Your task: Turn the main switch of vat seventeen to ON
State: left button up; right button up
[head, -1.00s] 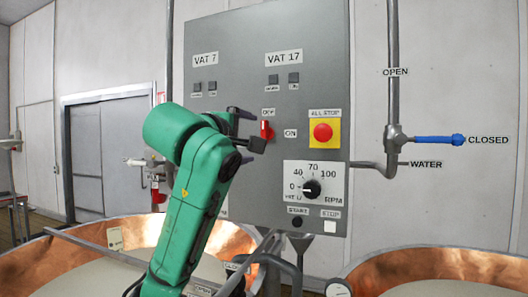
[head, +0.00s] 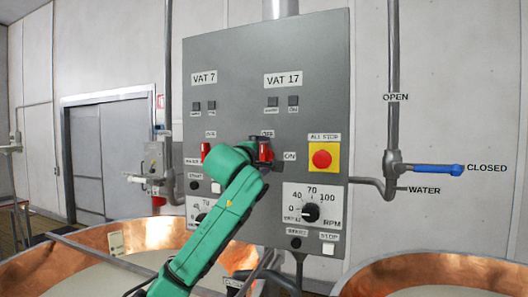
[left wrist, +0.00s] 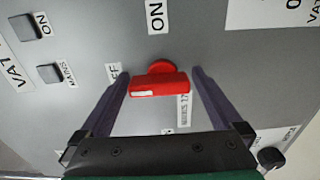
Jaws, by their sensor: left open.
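The red main switch of vat 17 (head: 265,151) sits on the grey panel under the VAT 17 label (head: 283,79). Its handle is upright toward OFF, with the ON label (head: 289,156) to its right. In the left wrist view the red switch handle (left wrist: 160,88) lies between the fingers, its white mark toward the OFF label (left wrist: 113,72). My left gripper (head: 262,150) is open around the handle; it also shows in the left wrist view (left wrist: 161,76). Small gaps seem to remain at the fingers. My right gripper is not in view.
The vat 7 red switch (head: 205,151) is left of my gripper. A red ALL STOP button (head: 321,158) and an RPM dial (head: 310,212) are to the right. A blue-handled water valve (head: 437,169) is farther right. Copper vats (head: 440,272) stand below.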

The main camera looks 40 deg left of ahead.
pick_arm(q)
jog(key=c, duration=1.2)
jog(key=shift+o, duration=0.2)
jog(key=shift+f+m, duration=0.1)
jog(key=shift+m, duration=0.2)
jog(key=shift+w+d+m, duration=0.1)
jog(key=shift+m, duration=0.4)
jog(key=shift+m+b, duration=0.35)
jog(key=shift+m, duration=0.45)
jog(key=m, duration=1)
jog(key=shift+d+f+p, duration=0.1)
jog(key=shift+f+p, duration=0.1)
jog(key=shift+p, duration=0.1)
jog(key=m, duration=0.4)
jog(key=shift+f+m, duration=0.1)
jog(key=shift+m, duration=0.2)
